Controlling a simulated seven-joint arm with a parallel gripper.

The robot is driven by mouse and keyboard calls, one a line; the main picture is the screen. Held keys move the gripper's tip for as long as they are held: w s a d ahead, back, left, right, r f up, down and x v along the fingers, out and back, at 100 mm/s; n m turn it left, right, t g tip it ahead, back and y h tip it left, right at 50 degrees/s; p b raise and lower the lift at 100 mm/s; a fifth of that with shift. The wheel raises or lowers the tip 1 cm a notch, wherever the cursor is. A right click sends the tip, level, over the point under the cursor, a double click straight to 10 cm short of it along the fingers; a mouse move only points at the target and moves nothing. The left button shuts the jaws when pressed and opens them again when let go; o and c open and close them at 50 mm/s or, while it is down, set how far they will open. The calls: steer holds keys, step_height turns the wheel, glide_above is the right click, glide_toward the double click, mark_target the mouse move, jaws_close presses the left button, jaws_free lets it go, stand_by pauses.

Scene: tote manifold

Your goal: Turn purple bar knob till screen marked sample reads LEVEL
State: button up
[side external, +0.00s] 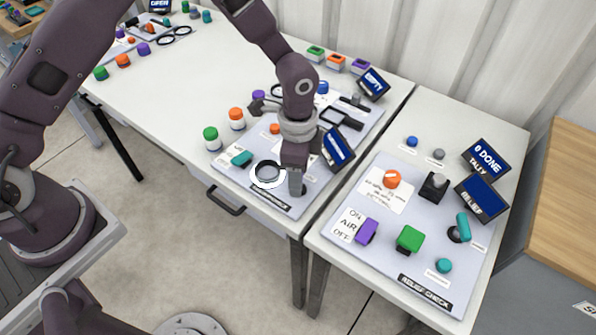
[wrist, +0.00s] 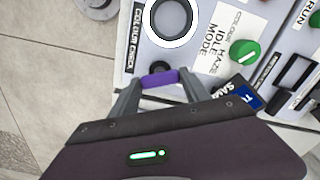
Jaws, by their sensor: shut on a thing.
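The purple bar knob (wrist: 160,78) sits between my fingertips in the wrist view, above a dark round base on the grey panel. My gripper (wrist: 160,86) is shut on it. In the side external view my gripper (side external: 297,184) reaches down at the panel's front right corner, and the knob is hidden there. A screen whose label starts "SAM" (wrist: 248,97) is mostly cut off behind my gripper body; only a bit of white lettering on blue shows. In the side external view a tilted blue screen (side external: 338,148) stands just right of my gripper; its word is too small to read surely.
A white ring dial (side external: 268,175) and a teal knob (side external: 241,158) lie left of my gripper on the same panel. Bottles with green and orange caps (side external: 236,117) stand behind. A second panel (side external: 340,205), marked relief check, is on the right table across a gap.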

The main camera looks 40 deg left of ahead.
steer(key=n, duration=0.5)
steer(key=shift+n, duration=0.4)
steer(key=o, duration=1.4)
step_height(320, 180, up, 7)
steer(key=shift+r, duration=0.1)
